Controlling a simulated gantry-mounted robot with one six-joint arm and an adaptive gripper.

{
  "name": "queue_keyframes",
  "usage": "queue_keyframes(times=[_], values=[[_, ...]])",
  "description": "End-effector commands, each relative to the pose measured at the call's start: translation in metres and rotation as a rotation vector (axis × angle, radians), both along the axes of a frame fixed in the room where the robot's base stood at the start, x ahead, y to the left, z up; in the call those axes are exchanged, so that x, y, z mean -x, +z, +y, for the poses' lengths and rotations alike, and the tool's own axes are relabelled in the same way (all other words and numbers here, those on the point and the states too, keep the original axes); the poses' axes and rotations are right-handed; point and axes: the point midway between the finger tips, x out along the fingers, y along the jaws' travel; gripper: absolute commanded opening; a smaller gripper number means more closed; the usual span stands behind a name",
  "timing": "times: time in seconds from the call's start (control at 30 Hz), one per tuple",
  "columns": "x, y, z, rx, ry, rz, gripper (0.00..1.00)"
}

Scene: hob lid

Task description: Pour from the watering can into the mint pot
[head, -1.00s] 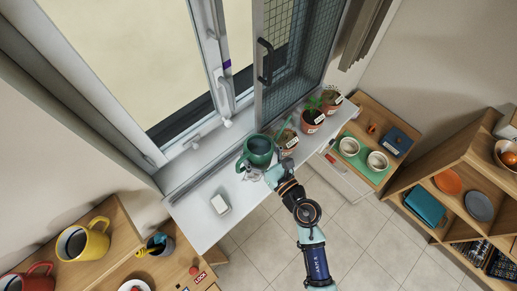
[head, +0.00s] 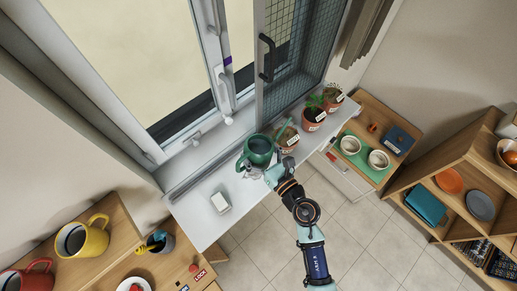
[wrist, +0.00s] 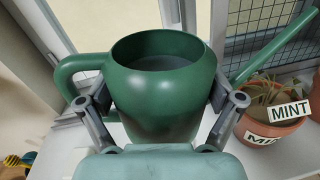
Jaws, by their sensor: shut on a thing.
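The green watering can (head: 259,152) is at the window sill, roughly upright. It fills the middle of the wrist view (wrist: 165,90), with its open top visible, handle at left and spout rising to the right. My gripper (head: 266,172) is shut on the can's body, one finger on each side (wrist: 162,108). The mint pot (head: 287,142) is a terracotta pot just right of the can. In the wrist view the mint pot (wrist: 262,132) carries MINT labels and a sparse, brownish plant. The spout passes above and behind it. No water stream shows.
Two more potted plants (head: 313,119) (head: 332,100) stand farther along the white sill (head: 200,228). The meshed window sash (head: 290,60) stands close behind the can and pots.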

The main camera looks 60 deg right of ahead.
Motion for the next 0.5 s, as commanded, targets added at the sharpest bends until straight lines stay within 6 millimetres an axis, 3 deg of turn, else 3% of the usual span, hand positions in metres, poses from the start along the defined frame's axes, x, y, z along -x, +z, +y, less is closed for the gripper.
queue_keyframes(times=[0.5], values=[[-0.0005, -0.0059, 0.0014, -0.03, 0.0, -0.009, 0.33]])
